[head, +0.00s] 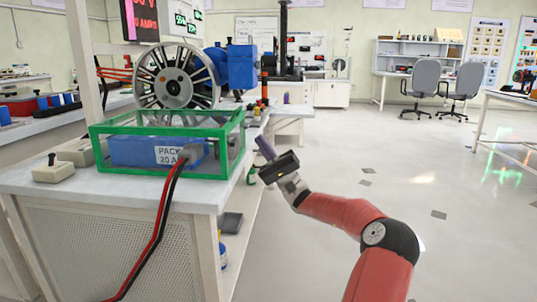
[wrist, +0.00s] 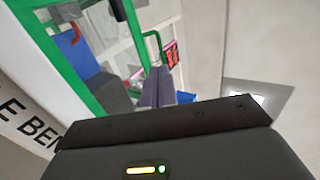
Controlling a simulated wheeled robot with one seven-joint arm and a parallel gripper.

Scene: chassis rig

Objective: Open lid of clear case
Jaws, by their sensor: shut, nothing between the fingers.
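The clear case (head: 98,148) has a green frame and clear walls and sits at the right end of the white bench. Its lid is down on top. A blue battery pack (head: 130,152) labelled "PACK 20 A" is inside. My gripper (head: 265,148) is shut and empty, just right of the case and apart from it in the head view. In the wrist view, the fingers (wrist: 157,85) are together near a green handle-like loop (wrist: 152,45) on the green frame (wrist: 85,88). I cannot tell whether they touch it.
Red and black cables (head: 162,225) run from the pack down the bench front. A large spoked wheel (head: 178,78) and blue motor (head: 240,66) stand behind the case. Beige blocks (head: 54,172) lie to its left. The floor (head: 330,150) to the right is clear.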

